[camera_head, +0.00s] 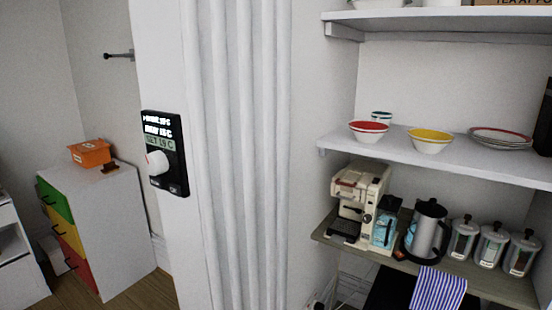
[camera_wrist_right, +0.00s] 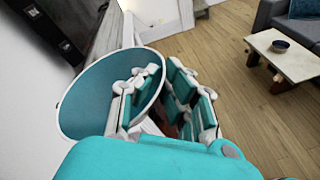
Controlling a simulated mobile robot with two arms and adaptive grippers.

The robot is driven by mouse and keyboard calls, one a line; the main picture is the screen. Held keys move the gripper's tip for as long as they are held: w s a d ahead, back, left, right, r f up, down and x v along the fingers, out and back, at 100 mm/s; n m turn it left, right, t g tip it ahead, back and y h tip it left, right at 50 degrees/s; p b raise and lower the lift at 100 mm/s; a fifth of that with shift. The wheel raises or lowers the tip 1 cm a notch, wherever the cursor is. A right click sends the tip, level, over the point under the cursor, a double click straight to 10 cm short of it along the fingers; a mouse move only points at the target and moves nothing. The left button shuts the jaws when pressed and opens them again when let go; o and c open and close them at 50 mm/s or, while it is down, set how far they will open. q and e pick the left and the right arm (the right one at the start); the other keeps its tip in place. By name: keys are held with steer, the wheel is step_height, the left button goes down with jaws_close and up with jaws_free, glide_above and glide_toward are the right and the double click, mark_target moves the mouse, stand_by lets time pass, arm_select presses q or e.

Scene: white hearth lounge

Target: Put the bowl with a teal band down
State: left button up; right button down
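In the right wrist view, a bowl with a wide teal inside and a thin white rim (camera_wrist_right: 88,100) is tipped with its opening towards the camera. My right gripper (camera_wrist_right: 168,90) is at the bowl's right edge, with one finger over the teal inside and the other beyond the rim. It looks shut on the bowl's edge; the contact itself is partly hidden by the fingers. The bowl's outside is mostly hidden. Neither my right gripper nor this bowl shows in the head view. My left gripper is not in view.
The middle shelf (camera_head: 400,151) holds a red bowl (camera_head: 368,132), a yellow bowl (camera_head: 430,142), a teal-marked white cup (camera_head: 381,117) and stacked plates (camera_head: 502,137). Below stand a coffee machine (camera_head: 358,190), a kettle (camera_head: 425,232) and jars (camera_head: 491,245). A low table (camera_wrist_right: 296,60) carries a dark bowl (camera_wrist_right: 281,46).

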steer(key=w+a+f+n+t+h, duration=0.1)
steer(key=w+a+f+n+t, duration=0.25)
steer(key=w+a, duration=0.6)
steer(key=w+a+f+n+t+h, duration=0.2)
steer(key=w+a+n+t, duration=0.15)
steer(key=w+a, duration=0.55)
steer(key=w+a+f+n+t+y, duration=0.1)
steer(key=w+a+f+n+t, duration=0.55)
steer(key=a+f, duration=0.5)
steer(key=s+a+f+n+t+y, duration=0.25)
steer(key=a+f, duration=0.25)
steer(key=f, duration=0.3)
steer(key=s+a+f+n+t+y, duration=0.1)
steer(key=a+f+n+t+y, duration=0.2)
steer(key=a+f, duration=0.45)
steer(key=s+a+f+n+t+y, duration=0.2)
steer(key=a+f+n+t+y, duration=0.15)
steer(key=f, duration=0.65)
steer(key=s+a+r+m+g+h, duration=0.1)
steer(key=a+m+h, duration=0.1)
steer(key=a, duration=0.6)
steer(key=shift+a+r+m+h, duration=0.15)
steer(key=shift+a+m+h, duration=0.15)
steer(key=shift+a+m, duration=0.05)
steer(key=shift+w, duration=0.1)
